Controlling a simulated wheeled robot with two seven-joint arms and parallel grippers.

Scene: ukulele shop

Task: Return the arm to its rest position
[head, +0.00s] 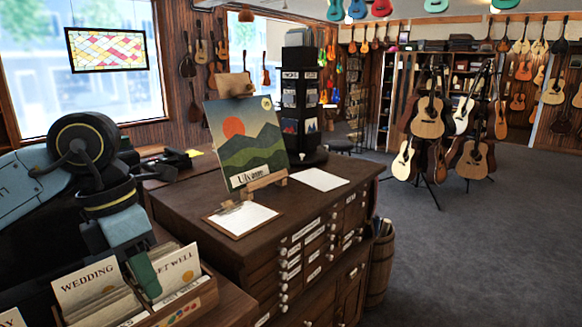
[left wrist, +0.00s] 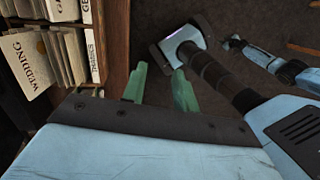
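My left arm comes in from the left in the head view, bent, with its gripper (head: 143,272) low over the wooden card box (head: 190,308). In the left wrist view the two green fingers of the left gripper (left wrist: 160,88) stand apart with nothing between them. The card box is beside them, at the upper left of that view. I cannot tell whether a finger touches a card. My right gripper does not show clearly in either view.
Wedding cards (head: 90,285) and get-well cards (head: 178,268) stand in the box. A dark drawer cabinet (head: 245,255) carries a mountain picture (head: 245,140), a clipboard (head: 242,218) and a black rack (head: 300,90). A barrel (head: 381,265) stands beside it. Carpet (head: 480,240) is clear at right.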

